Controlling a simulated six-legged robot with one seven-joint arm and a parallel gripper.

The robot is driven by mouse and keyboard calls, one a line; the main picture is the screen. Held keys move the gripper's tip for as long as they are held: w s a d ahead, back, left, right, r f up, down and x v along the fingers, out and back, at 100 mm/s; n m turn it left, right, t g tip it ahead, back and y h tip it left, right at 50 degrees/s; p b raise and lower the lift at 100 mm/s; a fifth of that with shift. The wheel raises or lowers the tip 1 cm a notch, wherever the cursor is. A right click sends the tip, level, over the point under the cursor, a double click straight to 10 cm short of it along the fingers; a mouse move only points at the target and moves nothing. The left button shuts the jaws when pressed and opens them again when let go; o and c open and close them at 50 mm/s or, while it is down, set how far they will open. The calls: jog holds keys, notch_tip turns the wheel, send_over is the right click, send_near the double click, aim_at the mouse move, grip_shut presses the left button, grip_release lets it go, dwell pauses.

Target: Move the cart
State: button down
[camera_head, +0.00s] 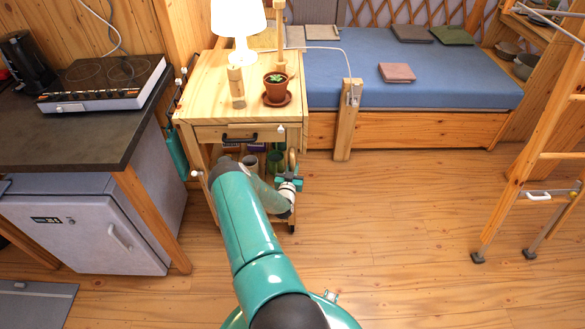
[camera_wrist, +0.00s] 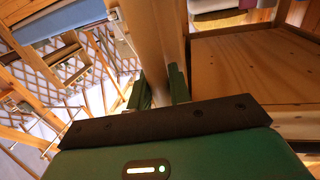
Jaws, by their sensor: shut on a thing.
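The wooden cart (camera_head: 205,88) stands between the dark counter and the bed. It has a drawer with a dark handle (camera_head: 240,139) and an open lower shelf with several items. A lit white lamp (camera_head: 238,20) and a small plant in a terracotta pot (camera_head: 276,92) stand on its top. My gripper (camera_head: 290,183) is low at the cart's front right side, partly hidden by my teal arm. In the wrist view, the two green fingers of my gripper (camera_wrist: 160,88) are shut on an upright wooden post (camera_wrist: 152,45), which appears to be a cart leg.
The counter (camera_head: 70,140) with a hotplate (camera_head: 102,82) and a small fridge (camera_head: 90,225) are at the left. The blue bed (camera_head: 350,75) is behind, its wooden post (camera_head: 347,120) close to the cart's right. A ladder (camera_head: 535,150) stands right. The floor (camera_head: 410,215) in front is clear.

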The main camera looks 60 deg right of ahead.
jog(key=shift+w+d+r, duration=0.1)
jog(key=shift+d+r, duration=0.05)
jog(key=c, duration=1.3)
grip_release()
jog(key=shift+c, duration=0.2)
jog(key=v, duration=1.4)
